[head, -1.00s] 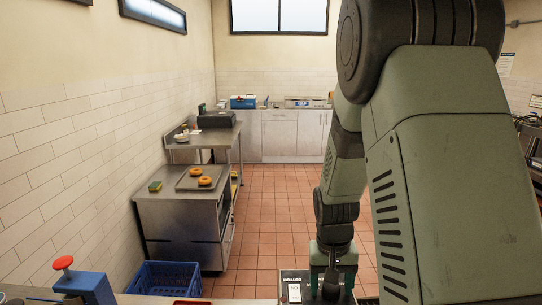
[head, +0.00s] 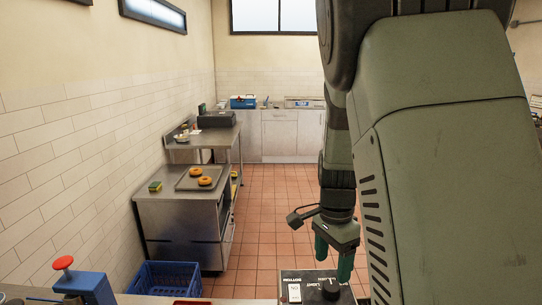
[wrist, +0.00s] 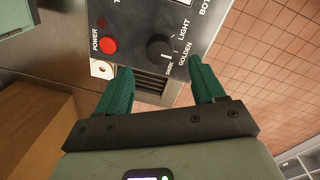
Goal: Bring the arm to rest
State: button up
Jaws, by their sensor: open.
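My gripper (head: 334,264) is open and empty, with green fingers pointing down, above a dark-fronted appliance (head: 293,275) at the near counter edge. In the wrist view the two fingers (wrist: 160,93) stand apart, with nothing between them but the view of the panel behind. The panel carries a round black knob (wrist: 160,47) with browning labels and a red power button (wrist: 108,46). In the head view the knob (head: 331,287) is just below the fingers, and no contact shows.
Two bagels (head: 203,181) lie on a tray (head: 184,186) on a steel bench at the left. A blue crate (head: 166,279) is on the floor. A blue device with a red knob (head: 88,287) stands at the lower left. The tiled floor (head: 265,210) ahead is clear.

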jog(key=shift+w+r, duration=0.1)
jog(key=shift+r, duration=2.05)
